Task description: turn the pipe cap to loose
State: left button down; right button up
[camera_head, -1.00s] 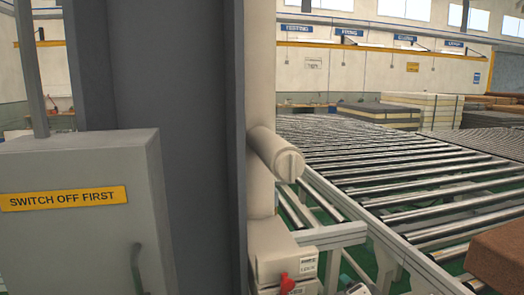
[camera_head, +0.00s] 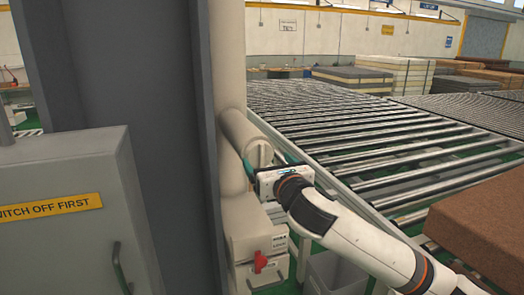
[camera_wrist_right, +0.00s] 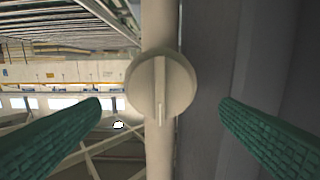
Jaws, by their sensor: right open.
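The pipe cap (camera_head: 261,154) is a beige round end with a raised bar across it, on a short stub pipe (camera_head: 238,138) from the upright beige pipe. In the right wrist view the cap (camera_wrist_right: 144,84) faces the camera, its bar running nearly upright. My right gripper (camera_head: 265,163) is in front of the cap, open. In the right wrist view its green ribbed fingers stand wide on both sides of the cap, with clear gaps and no contact seen. My left gripper is not in view.
A grey pillar (camera_head: 160,150) and a grey switch box (camera_head: 70,225) with a yellow label stand left of the pipe. A box with a red switch (camera_head: 262,262) is below the cap. A roller conveyor (camera_head: 400,150) and a brown block (camera_head: 480,220) lie to the right.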

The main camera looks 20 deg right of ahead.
aim_at(263, 155)
jog(key=shift+w+a+p, duration=0.1)
jog(key=shift+w+p, duration=0.35)
jog(key=shift+w, duration=1.7)
jog(key=shift+c, duration=0.4)
jog(key=c, duration=0.9)
